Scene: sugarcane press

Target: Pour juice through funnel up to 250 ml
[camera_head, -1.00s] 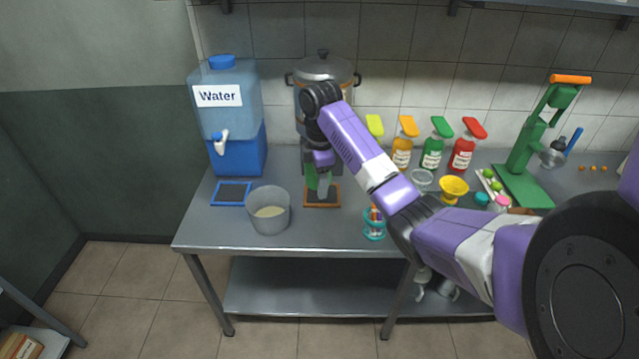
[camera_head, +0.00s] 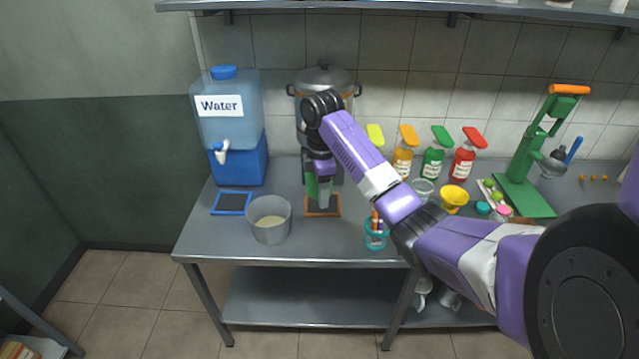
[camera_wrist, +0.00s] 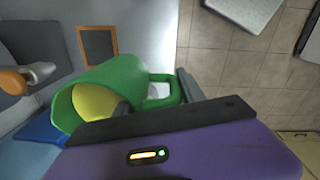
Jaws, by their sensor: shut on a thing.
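My gripper (camera_head: 320,190) is above the table's back middle, in front of the steel pot. It is shut on the handle of a green jug (camera_head: 312,187). In the wrist view the jug (camera_wrist: 135,72) lies between my gripper's fingers (camera_wrist: 155,98), and yellow juice shows through its mouth. I cannot tell the juice level. A yellow funnel (camera_head: 454,197) sits on the table at the right, apart from my gripper. No volume marks can be read.
A bucket (camera_head: 269,232) with pale liquid stands left of my gripper. A water dispenser (camera_head: 238,160), steel pot (camera_head: 323,78), sauce bottles (camera_head: 433,158) and green press (camera_head: 525,170) line the back. An orange-framed mat (camera_head: 322,212) lies under my gripper; a teal cup (camera_head: 376,241) stands in front.

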